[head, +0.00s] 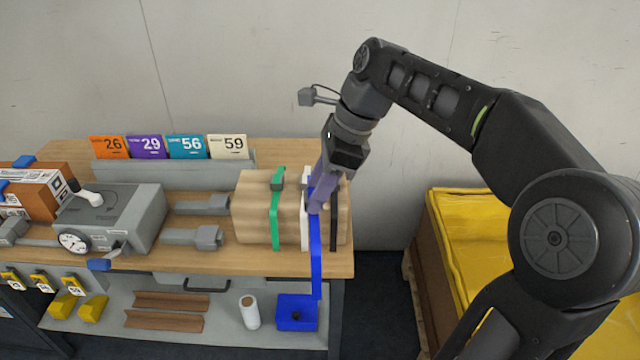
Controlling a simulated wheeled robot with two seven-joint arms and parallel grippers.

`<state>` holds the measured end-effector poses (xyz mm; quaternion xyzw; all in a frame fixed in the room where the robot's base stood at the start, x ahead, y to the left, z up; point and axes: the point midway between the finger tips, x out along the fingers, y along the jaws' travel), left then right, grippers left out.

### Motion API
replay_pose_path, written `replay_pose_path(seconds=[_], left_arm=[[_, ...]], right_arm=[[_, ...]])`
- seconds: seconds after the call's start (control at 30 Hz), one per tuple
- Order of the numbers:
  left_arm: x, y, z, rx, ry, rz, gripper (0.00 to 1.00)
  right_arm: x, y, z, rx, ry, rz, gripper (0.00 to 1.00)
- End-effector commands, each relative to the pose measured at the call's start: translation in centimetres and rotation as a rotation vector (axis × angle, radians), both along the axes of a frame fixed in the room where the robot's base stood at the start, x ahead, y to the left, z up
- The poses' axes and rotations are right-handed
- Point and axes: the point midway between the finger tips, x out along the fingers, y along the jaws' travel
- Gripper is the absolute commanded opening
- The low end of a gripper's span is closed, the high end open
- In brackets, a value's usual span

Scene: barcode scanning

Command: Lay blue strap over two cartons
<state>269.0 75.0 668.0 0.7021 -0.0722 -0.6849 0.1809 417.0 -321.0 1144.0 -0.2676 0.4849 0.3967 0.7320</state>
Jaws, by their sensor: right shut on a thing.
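The two tan cartons (253,217) appear as one pale block at the right end of the bench; I cannot make out the seam between them. A green strap (275,222), a white strap (304,230) and a black strap (334,228) cross the block. The blue strap (316,259) runs from a blue dispenser box (297,313) on the lower shelf up past the bench edge to the block's front and top. My right gripper (319,202) is over the top of the block, shut on the blue strap. The gripper partly hides the strap's upper end. My left gripper is not in view.
A grey machine with a gauge (110,217) stands left of the cartons, with grey clamps (208,237) between. Numbered cards (187,147) stand behind. A yellow-lined crate (470,240) stands right, across a gap.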

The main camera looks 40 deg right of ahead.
Motion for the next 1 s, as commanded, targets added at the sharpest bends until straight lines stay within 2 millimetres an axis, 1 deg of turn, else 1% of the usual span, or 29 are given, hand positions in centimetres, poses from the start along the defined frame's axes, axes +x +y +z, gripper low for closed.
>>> replay_pose_path(seconds=[0.27,0.37,0.47,0.57,0.6,0.67,0.7,0.8,0.9,1.0], left_arm=[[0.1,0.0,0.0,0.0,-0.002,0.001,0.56],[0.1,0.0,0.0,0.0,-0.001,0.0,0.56],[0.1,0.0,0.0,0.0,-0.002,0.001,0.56],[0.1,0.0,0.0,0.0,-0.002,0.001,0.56],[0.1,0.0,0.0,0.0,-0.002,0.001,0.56],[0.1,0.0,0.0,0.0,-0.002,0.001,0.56],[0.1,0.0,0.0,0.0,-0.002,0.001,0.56],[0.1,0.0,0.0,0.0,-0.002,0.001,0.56],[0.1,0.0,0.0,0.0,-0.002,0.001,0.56],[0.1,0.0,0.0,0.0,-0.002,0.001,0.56]], right_arm=[[0.9,1.7,-4.5,0.001,0.005,0.282,0.0],[1.4,2.6,-6.8,0.0,0.006,0.432,0.0],[2.0,3.7,-9.8,0.001,0.008,0.616,0.0],[2.7,5.2,-13.5,0.001,0.009,0.852,0.0],[3.1,5.8,-15.2,0.001,0.011,0.963,0.0],[3.6,7.0,-18.0,0.002,0.01,1.147,0.0],[4.0,7.7,-19.9,0.0,0.009,1.272,0.0],[4.9,9.2,-24.0,-0.007,0.006,1.55,0.0],[5.5,10.4,-27.2,-0.009,0.005,1.765,0.0],[6.0,11.3,-29.8,-0.011,0.004,1.935,0.0]])
